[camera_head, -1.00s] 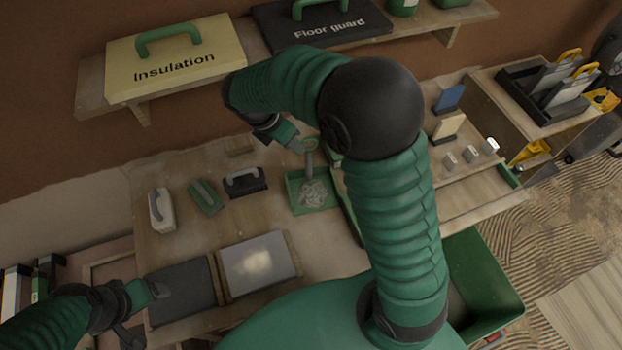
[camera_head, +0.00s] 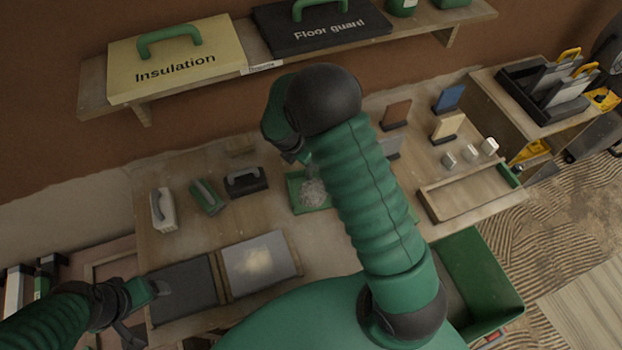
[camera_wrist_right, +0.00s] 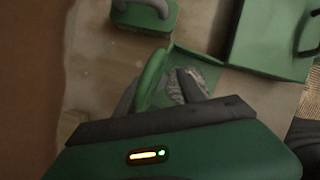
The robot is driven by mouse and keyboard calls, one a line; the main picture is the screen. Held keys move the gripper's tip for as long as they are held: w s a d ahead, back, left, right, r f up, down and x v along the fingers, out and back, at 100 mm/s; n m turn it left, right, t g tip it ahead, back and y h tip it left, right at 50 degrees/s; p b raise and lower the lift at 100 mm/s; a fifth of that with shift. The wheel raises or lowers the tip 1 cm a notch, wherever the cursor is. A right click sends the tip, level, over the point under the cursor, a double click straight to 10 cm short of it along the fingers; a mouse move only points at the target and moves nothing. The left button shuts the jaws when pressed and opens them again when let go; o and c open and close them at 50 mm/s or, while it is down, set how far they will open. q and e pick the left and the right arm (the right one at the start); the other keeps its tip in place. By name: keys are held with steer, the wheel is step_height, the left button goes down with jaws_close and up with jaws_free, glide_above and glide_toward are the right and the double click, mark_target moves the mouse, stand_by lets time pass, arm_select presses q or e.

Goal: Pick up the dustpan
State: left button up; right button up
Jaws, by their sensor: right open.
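The green dustpan (camera_head: 296,188) lies on the wooden worktop with pale debris (camera_head: 313,193) in its pan. In the head view my right arm covers its right part. In the right wrist view I see the pan (camera_wrist_right: 207,66) and its raised green handle (camera_wrist_right: 151,78). My right gripper (camera_wrist_right: 156,92) is open, with the handle between its dark fingers; I cannot tell if they touch it. In the head view this gripper is mostly hidden behind my arm. My left gripper (camera_head: 160,288) hovers over a dark grey board (camera_head: 183,290); its jaws are too small to judge.
A black brush (camera_head: 245,181), a green block tool (camera_head: 207,196) and a pale float (camera_head: 162,210) lie left of the dustpan. A shelf above holds the Insulation case (camera_head: 175,68) and Floor guard case (camera_head: 320,27). A wooden tray (camera_head: 465,197) lies to the right.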

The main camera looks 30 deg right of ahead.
jaws_close()
stand_by(1.3)
